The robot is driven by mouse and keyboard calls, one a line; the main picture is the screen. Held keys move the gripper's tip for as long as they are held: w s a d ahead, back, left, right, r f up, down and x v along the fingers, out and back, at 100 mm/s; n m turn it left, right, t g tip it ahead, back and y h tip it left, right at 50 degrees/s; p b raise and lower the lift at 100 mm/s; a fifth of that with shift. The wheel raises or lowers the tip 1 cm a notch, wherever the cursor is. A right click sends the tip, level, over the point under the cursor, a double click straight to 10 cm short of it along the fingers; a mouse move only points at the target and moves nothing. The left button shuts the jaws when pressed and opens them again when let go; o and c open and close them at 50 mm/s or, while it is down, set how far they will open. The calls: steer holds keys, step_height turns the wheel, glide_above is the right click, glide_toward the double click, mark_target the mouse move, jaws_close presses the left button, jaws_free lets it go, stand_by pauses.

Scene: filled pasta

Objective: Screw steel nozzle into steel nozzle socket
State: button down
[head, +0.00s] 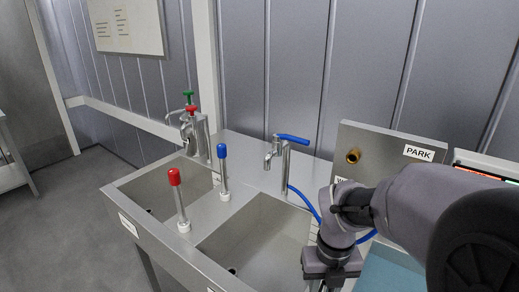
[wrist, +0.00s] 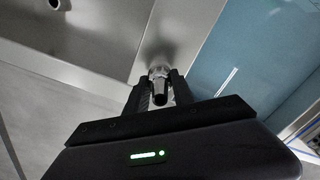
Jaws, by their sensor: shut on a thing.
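In the wrist view my gripper (wrist: 159,86) is shut on a small shiny steel piece, which looks like the steel nozzle (wrist: 158,73). It sits between the two dark fingers, with a dark tapered part toward the camera. In the head view my gripper (head: 331,264) is at the bottom edge, in front of the sink unit's right end; its fingertips and the nozzle do not show there. I cannot make out the steel nozzle socket for certain. A dark blurred patch lies on the steel surface just beyond the nozzle in the wrist view.
The sink basins (head: 258,232) lie left of my arm. A blue-lever tap (head: 284,150), a blue hose (head: 305,203), and red (head: 175,178) and blue (head: 222,152) capped posts stand around them. A blue surface (wrist: 245,60) lies right.

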steer(key=c, duration=1)
jaws_free()
